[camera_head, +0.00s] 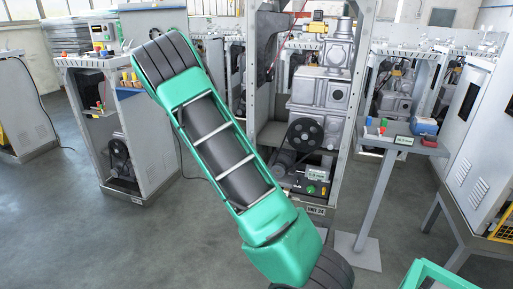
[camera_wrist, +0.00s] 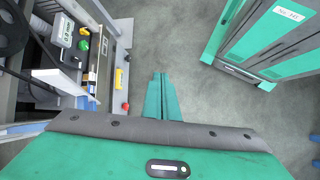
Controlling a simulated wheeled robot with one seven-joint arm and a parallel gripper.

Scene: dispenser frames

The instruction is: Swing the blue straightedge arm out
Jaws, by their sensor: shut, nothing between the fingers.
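My gripper (camera_wrist: 160,78) is shut and empty in the wrist view, its two teal fingers together above the grey floor. It is to the right of the open machine frame (camera_wrist: 115,80) and apart from it. In the head view my green and black arm crosses in front of the frame (camera_head: 357,90), and my fingertips do not show. I cannot make out the blue straightedge arm for sure. A thin bluish strip (camera_wrist: 22,129) shows at the lower left of the wrist view, partly hidden by my wrist.
A control panel with a green knob (camera_wrist: 83,45) sits in the frame, and a black pulley (camera_head: 305,134) is above it. A stand (camera_head: 376,190) with a small shelf is at the right. Grey cabinets (camera_head: 490,120) stand farther right. Open floor lies at the left.

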